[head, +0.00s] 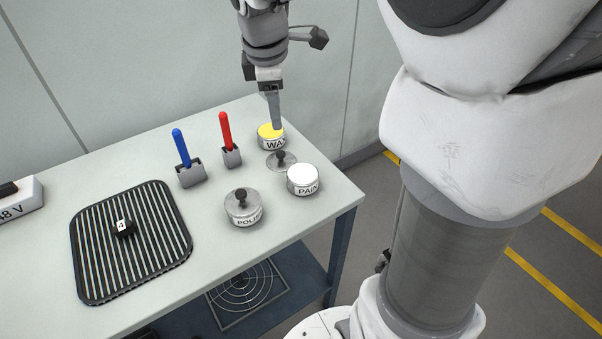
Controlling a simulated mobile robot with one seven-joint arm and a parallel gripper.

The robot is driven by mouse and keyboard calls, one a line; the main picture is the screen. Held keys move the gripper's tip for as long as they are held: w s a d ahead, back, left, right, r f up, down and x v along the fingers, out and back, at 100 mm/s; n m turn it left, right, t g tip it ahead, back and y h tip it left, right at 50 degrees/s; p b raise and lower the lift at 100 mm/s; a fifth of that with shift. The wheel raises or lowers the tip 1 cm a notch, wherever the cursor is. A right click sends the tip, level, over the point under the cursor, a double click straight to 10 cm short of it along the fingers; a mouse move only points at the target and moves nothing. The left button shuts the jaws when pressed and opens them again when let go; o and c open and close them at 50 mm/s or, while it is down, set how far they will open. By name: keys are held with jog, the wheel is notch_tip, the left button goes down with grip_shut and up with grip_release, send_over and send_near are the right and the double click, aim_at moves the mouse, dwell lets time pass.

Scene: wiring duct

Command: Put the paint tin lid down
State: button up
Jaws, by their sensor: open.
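The paint tin (304,181) stands on the right part of the table, its white top showing and no lid on it. A grey lid with a dark knob (281,162) appears to lie on the table between the paint tin and the wax tin (271,138); I cannot tell which tin it belongs to. The wax tin is uncovered and shows yellow inside. My gripper (276,127) is open, pointing down at or just above the wax tin, apart from the lid. Its fingers overlap in this view, and I see nothing held between them.
The polish tin (243,207) has a knobbed lid on. Red (226,131) and blue (182,147) handles stand in grey holders. A ribbed black mat (165,243) bears a small dark object (124,229). The table's front centre is clear.

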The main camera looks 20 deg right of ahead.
jog(key=s+a+r+m+t+p, duration=0.1)
jog(key=s+m, duration=0.6)
jog(key=s, duration=0.3)
jog(key=s+a+r+m+t+y+p, duration=0.1)
jog(key=s+a+m+t, duration=0.1)
jog(key=s+m, duration=0.5)
jog(key=s, duration=0.3)
jog(key=shift+r+m, duration=0.3)
jog(key=shift+r, duration=0.1)
jog(key=shift+s, duration=0.1)
